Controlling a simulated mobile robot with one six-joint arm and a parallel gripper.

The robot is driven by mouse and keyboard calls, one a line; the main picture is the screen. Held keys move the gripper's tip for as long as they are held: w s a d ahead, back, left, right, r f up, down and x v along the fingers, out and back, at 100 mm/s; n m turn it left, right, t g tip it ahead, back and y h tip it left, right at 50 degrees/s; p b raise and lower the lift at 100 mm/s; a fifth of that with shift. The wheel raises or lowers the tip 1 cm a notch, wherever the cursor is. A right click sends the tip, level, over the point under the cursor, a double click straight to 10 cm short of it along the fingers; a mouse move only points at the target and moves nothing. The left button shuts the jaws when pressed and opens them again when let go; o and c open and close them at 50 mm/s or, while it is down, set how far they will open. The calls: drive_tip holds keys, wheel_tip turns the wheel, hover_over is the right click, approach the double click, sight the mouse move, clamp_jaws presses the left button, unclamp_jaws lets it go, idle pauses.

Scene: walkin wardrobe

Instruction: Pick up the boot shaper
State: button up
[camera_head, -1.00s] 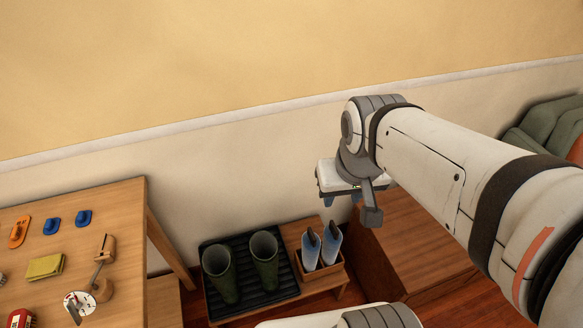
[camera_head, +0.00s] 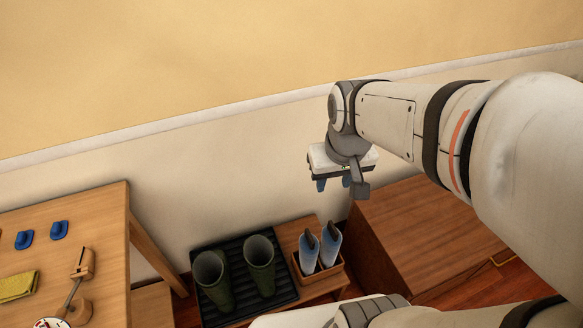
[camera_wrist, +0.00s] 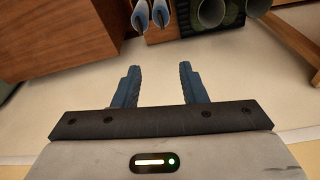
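Two blue-and-white boot shapers (camera_head: 308,250) (camera_head: 331,243) stand upright side by side in a small wooden box on the low bench. They also show at the top of the wrist view (camera_wrist: 139,17) (camera_wrist: 160,13). My gripper (camera_head: 333,184) hangs above and behind them, near the wall, apart from both. In the wrist view its two blue fingers (camera_wrist: 157,88) are spread apart with nothing between them. The lower ends of the shapers are hidden inside the box.
The wooden box (camera_head: 322,275) sits beside a black ribbed tray (camera_head: 287,293) holding two green boots (camera_head: 260,264). A wooden cabinet (camera_head: 415,230) stands close on the right. A table (camera_head: 105,215) with small items is at left. The wall is close behind.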

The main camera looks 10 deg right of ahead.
drive_tip(key=n+g+b, duration=0.1)
drive_tip(key=g+b, duration=0.1)
drive_tip(key=b, duration=0.9)
hover_over(310, 235)
drive_tip(key=s, duration=0.4)
wheel_tip(310, 235, down, 22)
drive_tip(key=shift+n, duration=0.4)
drive_tip(key=w+f+b, duration=0.1)
drive_tip(key=f+b, duration=0.1)
drive_tip(key=f, duration=0.3)
drive_tip(key=w+f+b, duration=0.1)
drive_tip(key=f+b, duration=0.2)
drive_tip(key=f, duration=0.3)
drive_tip(key=w+f+b, duration=0.1)
drive_tip(key=f+b, duration=0.1)
drive_tip(key=f, duration=0.4)
drive_tip(key=shift+w+a+f, duration=0.15)
drive_tip(key=shift+w+a, duration=0.1)
drive_tip(key=shift+w, duration=0.05)
drive_tip(key=f, duration=0.1)
drive_tip(key=f+b, duration=0.1)
drive_tip(key=f, duration=0.1)
drive_tip(key=f+b, duration=0.1)
drive_tip(key=f, duration=0.1)
drive_tip(key=shift+w+d+f, duration=0.1)
drive_tip(key=shift+w+d, duration=0.05)
drive_tip(key=shift+d, duration=0.1)
clamp_jaws()
